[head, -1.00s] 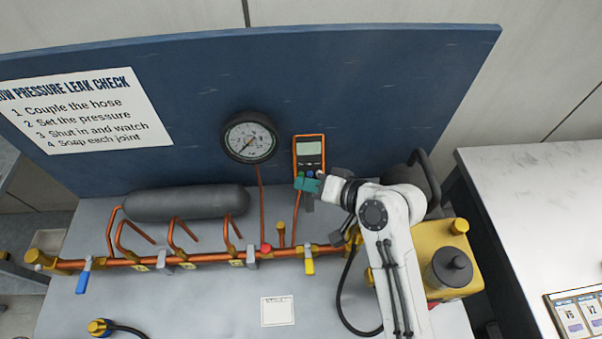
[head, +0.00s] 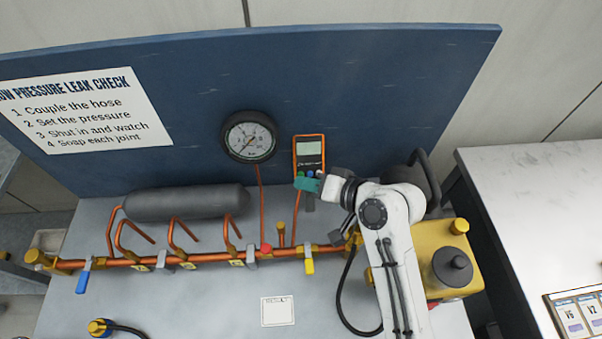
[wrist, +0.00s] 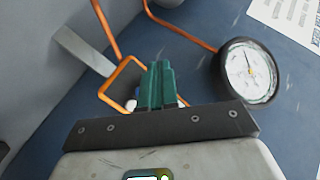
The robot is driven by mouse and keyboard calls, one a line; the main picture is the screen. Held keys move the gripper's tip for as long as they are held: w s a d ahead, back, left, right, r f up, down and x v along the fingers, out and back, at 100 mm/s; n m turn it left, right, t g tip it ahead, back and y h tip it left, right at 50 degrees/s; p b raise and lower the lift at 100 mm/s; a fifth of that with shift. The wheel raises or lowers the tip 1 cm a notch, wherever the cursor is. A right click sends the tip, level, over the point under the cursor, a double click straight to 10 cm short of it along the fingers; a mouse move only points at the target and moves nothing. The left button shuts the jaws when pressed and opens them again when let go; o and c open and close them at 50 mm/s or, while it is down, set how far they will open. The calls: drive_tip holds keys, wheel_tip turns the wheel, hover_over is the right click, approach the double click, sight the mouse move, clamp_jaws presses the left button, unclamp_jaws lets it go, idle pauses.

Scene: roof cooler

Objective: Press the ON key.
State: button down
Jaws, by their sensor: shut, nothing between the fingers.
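The orange-framed meter (head: 309,152) with a pale screen (head: 309,148) is on the blue board, right of the round gauge. Small coloured keys sit below its screen, a green one (head: 300,174) and a blue one (head: 310,174) among them. My gripper (head: 298,183) is shut and empty, its teal fingertips at the meter's lower edge, just below the keys. In the wrist view the teal fingers (wrist: 158,82) cover much of the meter (wrist: 113,82); a white key (wrist: 131,105) shows beside them. I cannot read key labels or tell whether the fingertips touch the meter.
The round pressure gauge (head: 249,137) is left of the meter. Copper pipework (head: 205,257) with valves runs along the bench below, under a grey cylinder (head: 187,203). A yellow pump unit (head: 432,245) stands to the right, behind my arm.

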drive_tip(key=shift+w+f, duration=0.15)
drive_tip(key=shift+w, duration=0.15)
drive_tip(key=shift+w+f, duration=0.1)
drive_tip(key=shift+w, duration=0.1)
idle(0.5)
drive_tip(key=shift+s+r+p, duration=0.35)
drive_tip(key=shift+s+p, duration=0.2)
drive_tip(key=shift+s, duration=0.05)
drive_tip(key=s+p, duration=0.1)
drive_tip(key=s+r+p, duration=0.1)
drive_tip(key=s, duration=0.1)
drive_tip(key=s+r+p, duration=0.1)
drive_tip(key=p, duration=0.1)
drive_tip(key=shift+s+r, duration=0.15)
drive_tip(key=shift+s, duration=0.05)
idle(0.8)
